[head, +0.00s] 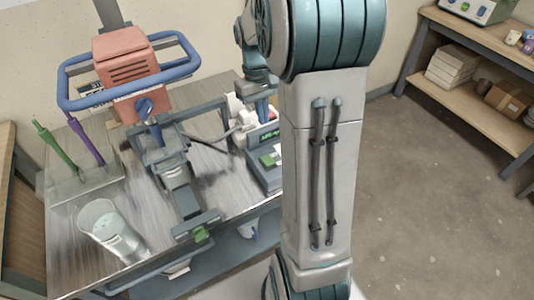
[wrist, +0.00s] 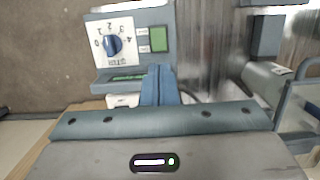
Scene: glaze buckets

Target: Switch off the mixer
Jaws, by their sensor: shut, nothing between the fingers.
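The mixer has a red body (head: 128,72) with a blue ring handle (head: 70,101). It stands at the back of the metal table in the head view. A grey control box (head: 262,182) stands to its right on the table. In the wrist view the box (wrist: 182,18) shows a blue dial knob (wrist: 113,45) on a white numbered plate and a green patch (wrist: 158,39) beside it. The knob's exact setting is too small to read. My gripper (head: 262,110) is over the box's far side, its blue fingers (wrist: 158,72) shut and empty, apart from the knob.
A clear bucket (head: 106,228) stands at the table's front left. Green (head: 55,146) and purple (head: 86,142) tools stand upright in a clear holder at the left. A wooden shelf (head: 470,88) with boxes stands at the right. The floor between is clear.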

